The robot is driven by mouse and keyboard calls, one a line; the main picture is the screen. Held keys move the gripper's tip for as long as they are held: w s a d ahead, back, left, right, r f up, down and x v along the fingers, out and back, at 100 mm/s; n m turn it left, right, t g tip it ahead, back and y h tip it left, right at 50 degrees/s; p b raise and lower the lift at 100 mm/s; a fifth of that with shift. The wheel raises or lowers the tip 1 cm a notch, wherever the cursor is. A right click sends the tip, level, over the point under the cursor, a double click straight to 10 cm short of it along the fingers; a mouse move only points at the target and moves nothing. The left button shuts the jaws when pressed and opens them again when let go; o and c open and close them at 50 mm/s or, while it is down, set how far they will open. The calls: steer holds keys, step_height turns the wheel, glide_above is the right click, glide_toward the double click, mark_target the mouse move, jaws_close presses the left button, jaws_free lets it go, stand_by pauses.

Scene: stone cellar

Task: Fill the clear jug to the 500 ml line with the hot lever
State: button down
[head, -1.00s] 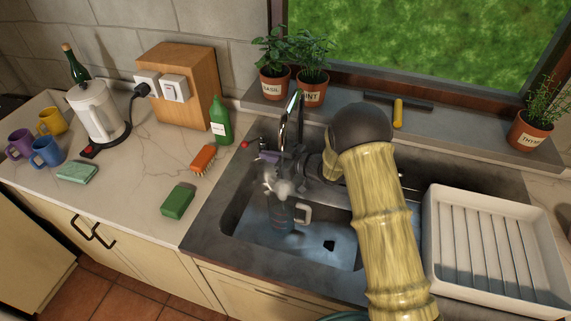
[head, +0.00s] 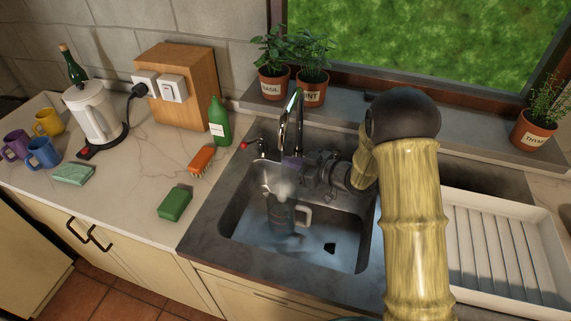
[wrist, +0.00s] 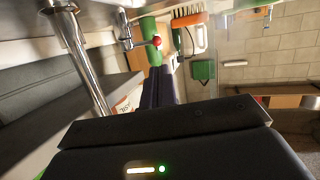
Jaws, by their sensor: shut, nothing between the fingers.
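The clear jug (head: 280,214) stands upright in the sink basin under the curved metal tap (head: 297,112), with its pale handle to the right. White steam hangs over its mouth. I cannot read the 500 ml line or the water level. The hot lever, with a red knob (head: 244,146), sticks out left of the tap; the knob also shows in the wrist view (wrist: 156,40). My gripper (head: 289,163) is shut and empty, close to the tap and right of the lever, apart from the knob. Its dark purple fingers (wrist: 157,82) show in the wrist view.
The sink (head: 215,232) has a white drying rack (head: 546,222) on its right. An orange brush (head: 202,160), green sponge (head: 174,204) and green bottle (head: 218,122) stand or lie on the left counter. Potted herbs line the sill.

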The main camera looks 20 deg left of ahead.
steer(key=d+r+m+t+h, duration=0.2)
steer(key=d+m+h, duration=0.3)
steer(key=d, duration=0.6)
steer(key=d+r+m+t+h, duration=0.2)
steer(key=d+r+m+h, duration=0.15)
steer(key=d+h, duration=0.45)
steer(key=s+d+m+g, duration=0.3)
steer(key=s+d, duration=0.2)
steer(key=s, duration=0.5)
steer(key=s+d+m+g+h, duration=0.1)
steer(key=s+d+m+g, duration=0.2)
steer(key=s+d, duration=0.3)
steer(key=s, duration=0.5)
steer(key=shift+f, duration=0.35)
